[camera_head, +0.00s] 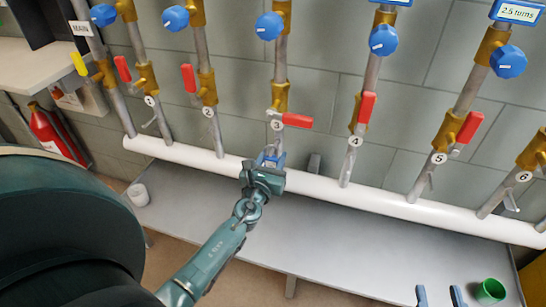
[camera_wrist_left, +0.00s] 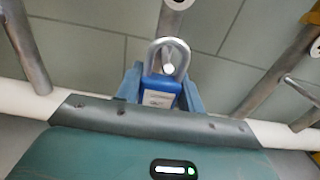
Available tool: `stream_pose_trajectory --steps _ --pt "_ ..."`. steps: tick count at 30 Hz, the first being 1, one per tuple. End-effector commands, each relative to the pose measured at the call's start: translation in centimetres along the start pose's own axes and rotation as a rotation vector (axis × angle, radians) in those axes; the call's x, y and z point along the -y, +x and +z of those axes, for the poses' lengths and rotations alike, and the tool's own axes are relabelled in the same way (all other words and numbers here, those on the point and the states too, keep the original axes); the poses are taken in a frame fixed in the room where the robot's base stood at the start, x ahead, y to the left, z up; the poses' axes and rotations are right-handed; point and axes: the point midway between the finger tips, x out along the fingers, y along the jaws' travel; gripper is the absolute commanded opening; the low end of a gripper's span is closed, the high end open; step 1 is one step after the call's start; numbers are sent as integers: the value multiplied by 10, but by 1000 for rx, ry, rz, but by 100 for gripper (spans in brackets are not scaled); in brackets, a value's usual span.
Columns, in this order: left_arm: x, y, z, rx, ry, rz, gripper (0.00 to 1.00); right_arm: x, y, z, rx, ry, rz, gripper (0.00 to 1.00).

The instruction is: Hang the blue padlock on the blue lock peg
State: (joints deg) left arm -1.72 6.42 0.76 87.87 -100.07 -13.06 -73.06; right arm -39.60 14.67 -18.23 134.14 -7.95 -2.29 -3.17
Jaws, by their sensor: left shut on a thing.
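My left gripper (camera_head: 266,170) is shut on the blue padlock (camera_wrist_left: 160,92), in front of the third pipe. The padlock is upright between the fingers, its grey shackle upward. In the left wrist view a small pale round end (camera_wrist_left: 168,68) shows inside the shackle loop, in line with the pipe; I cannot tell whether the shackle is around it or only in front of it. No peg shows a clear blue colour. In the head view the gripper mostly hides the padlock. My right gripper (camera_head: 438,297) is open and empty at the bottom edge, only its fingertips showing.
Several numbered pipes carry blue knobs and red handles; the third red handle (camera_head: 297,120) lies sideways just above my left gripper. A white pipe (camera_head: 380,198) runs along the wall above a grey bench (camera_head: 330,240). A white cup (camera_head: 138,195) and a green cup (camera_head: 491,291) stand there.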

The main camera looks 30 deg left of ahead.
Motion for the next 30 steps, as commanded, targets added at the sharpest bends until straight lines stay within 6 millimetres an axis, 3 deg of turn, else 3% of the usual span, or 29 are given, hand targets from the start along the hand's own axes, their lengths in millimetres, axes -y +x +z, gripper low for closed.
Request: stream_pose_trajectory --steps 30 --pt "0 -52 0 0 1 0 12 -1 0 -3 0 0 0 36"
